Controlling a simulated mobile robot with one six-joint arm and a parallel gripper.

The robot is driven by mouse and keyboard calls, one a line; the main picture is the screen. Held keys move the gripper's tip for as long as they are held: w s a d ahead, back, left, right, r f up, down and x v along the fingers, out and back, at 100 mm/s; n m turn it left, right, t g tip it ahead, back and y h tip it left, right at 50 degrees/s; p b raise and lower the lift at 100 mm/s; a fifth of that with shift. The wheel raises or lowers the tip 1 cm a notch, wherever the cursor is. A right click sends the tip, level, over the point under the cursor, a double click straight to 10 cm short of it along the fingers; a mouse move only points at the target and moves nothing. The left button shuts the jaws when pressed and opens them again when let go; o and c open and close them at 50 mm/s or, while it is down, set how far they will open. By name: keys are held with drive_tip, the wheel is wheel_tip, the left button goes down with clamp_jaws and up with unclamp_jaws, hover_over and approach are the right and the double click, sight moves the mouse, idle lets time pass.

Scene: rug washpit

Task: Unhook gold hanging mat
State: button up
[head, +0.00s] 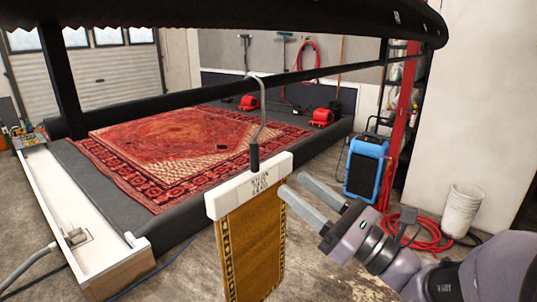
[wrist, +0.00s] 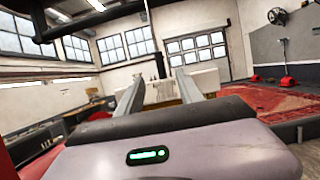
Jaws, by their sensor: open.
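The gold hanging mat (head: 252,250) has a dark patterned border and hangs upright from a white header bar (head: 232,200) with dark lettering. A grey hook (head: 264,115) with a black sleeve rises from the bar toward the black rail overhead. My gripper (head: 294,184) is open and empty, its two grey fingers pointing at the right end of the bar. In the head view the near fingertip is very close to the bar; I cannot tell whether it touches. In the wrist view the pale bar (wrist: 206,79) shows beyond and between the fingers.
A red patterned rug (head: 180,150) lies in the dark-edged washpit behind the mat. A long black rail (head: 220,98) crosses above. A blue machine (head: 366,165), red hose (head: 428,235) and white bucket (head: 461,210) stand at right. A white ledge (head: 60,215) runs at left.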

sight(258, 158)
drive_tip(key=p+x, duration=0.3)
drive_tip(key=x, duration=0.2)
drive_tip(key=shift+w+a+r, duration=0.1)
drive_tip(key=shift+a, duration=0.1)
drive_tip(key=shift+f+p+x, duration=0.15)
drive_tip(key=shift+p+x, duration=0.75)
drive_tip(key=shift+x, duration=0.7)
drive_tip(key=shift+f+p+x, duration=0.15)
drive_tip(key=shift+p+x, duration=0.7)
drive_tip(key=shift+x, duration=0.75)
drive_tip(key=shift+w, duration=0.1)
clamp_jaws()
drive_tip(key=shift+r, duration=0.1)
